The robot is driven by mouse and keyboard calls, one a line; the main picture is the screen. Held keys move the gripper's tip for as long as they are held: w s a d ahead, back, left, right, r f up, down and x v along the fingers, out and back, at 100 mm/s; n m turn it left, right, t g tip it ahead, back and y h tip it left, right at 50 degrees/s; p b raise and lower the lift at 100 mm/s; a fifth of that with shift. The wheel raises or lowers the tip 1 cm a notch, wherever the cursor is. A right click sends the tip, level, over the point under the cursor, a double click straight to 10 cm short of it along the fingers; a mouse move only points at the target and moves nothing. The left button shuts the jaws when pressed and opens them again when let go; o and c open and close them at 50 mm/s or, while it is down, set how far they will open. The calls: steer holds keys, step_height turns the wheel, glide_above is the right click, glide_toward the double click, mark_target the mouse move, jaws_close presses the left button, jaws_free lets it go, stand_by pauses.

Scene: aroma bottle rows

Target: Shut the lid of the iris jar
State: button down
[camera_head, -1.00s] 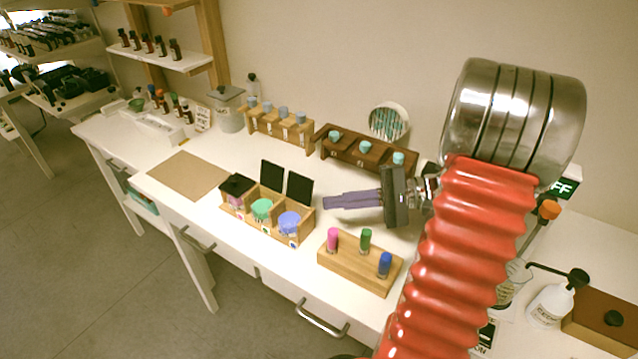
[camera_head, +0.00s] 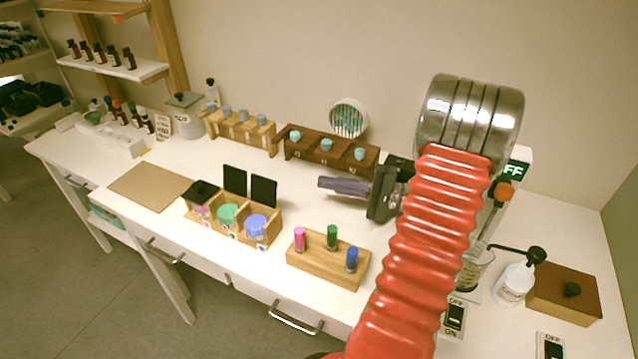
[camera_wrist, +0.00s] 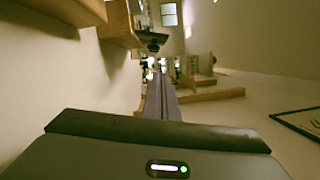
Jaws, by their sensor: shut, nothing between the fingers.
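A wooden holder (camera_head: 222,233) on the white bench has three jars in a row. The left jar, pinkish, has its black lid (camera_head: 201,192) down over it. The middle green jar (camera_head: 228,214) has its black lid (camera_head: 235,180) standing up behind it. The right violet-blue jar (camera_head: 256,227), which by colour looks like the iris jar, also has its black lid (camera_head: 264,191) standing up; the labels are too small to read. My gripper (camera_head: 322,184) is shut and empty, right of that raised lid and apart from it, fingers pointing left. The wrist view shows its closed fingers (camera_wrist: 161,98).
A wooden block (camera_head: 328,262) with pink, green and blue vials stands in front of my gripper. A dark rack (camera_head: 331,147) with teal-capped bottles and a round teal-and-white item (camera_head: 348,118) are behind. A brown board (camera_head: 150,187) lies left. Bare bench lies between holder and gripper.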

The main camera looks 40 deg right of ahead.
mark_target(267, 189)
steer(key=w+a+r, duration=0.1)
steer(key=w+a, duration=0.5)
steer(key=a, duration=0.2)
steer(key=shift+a+r, duration=0.3)
steer(key=shift+w, duration=0.1)
steer(key=shift+d, duration=0.1)
